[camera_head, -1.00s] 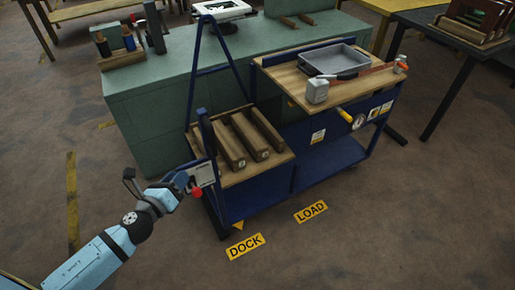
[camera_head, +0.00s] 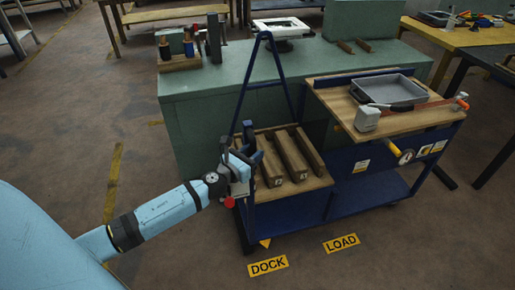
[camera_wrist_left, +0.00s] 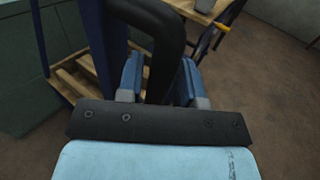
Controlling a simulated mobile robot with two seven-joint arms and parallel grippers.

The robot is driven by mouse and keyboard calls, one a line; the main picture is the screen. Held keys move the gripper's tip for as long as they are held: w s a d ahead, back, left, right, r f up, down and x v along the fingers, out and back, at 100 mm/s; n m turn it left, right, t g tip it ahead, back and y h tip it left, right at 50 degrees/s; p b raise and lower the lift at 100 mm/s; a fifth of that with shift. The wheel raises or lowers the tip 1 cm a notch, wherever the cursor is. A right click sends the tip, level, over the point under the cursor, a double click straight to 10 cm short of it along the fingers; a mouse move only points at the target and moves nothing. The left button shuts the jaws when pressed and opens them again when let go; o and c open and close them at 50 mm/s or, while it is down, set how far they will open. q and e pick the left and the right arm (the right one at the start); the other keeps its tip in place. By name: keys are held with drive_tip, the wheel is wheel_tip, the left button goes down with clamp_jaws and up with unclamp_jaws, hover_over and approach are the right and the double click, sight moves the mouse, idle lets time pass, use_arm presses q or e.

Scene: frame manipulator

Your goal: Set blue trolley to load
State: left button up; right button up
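The blue trolley (camera_head: 352,207) stands in front of the green bench. A small orange pointer (camera_head: 265,242) at its foot is just above the yellow DOCK floor label (camera_head: 268,266). The LOAD label (camera_head: 341,243) lies to the right. My left gripper (camera_head: 250,150) is at the trolley's left end, by the upright post and a pale plate with a red knob (camera_head: 229,202). In the left wrist view its blue fingers (camera_wrist_left: 158,82) stand apart, and a black curved bar partly hides the gap. Contact cannot be told. My right gripper is out of view.
Wooden blocks (camera_head: 289,156) lie on the trolley's low deck. A grey tray (camera_head: 388,91) sits on its raised top. The green bench (camera_head: 205,90) is close behind. Floor at the front is clear.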

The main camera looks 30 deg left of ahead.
use_arm(q)
drive_tip(key=shift+w+d, duration=0.15)
drive_tip(key=shift+w, duration=0.95)
clamp_jaws()
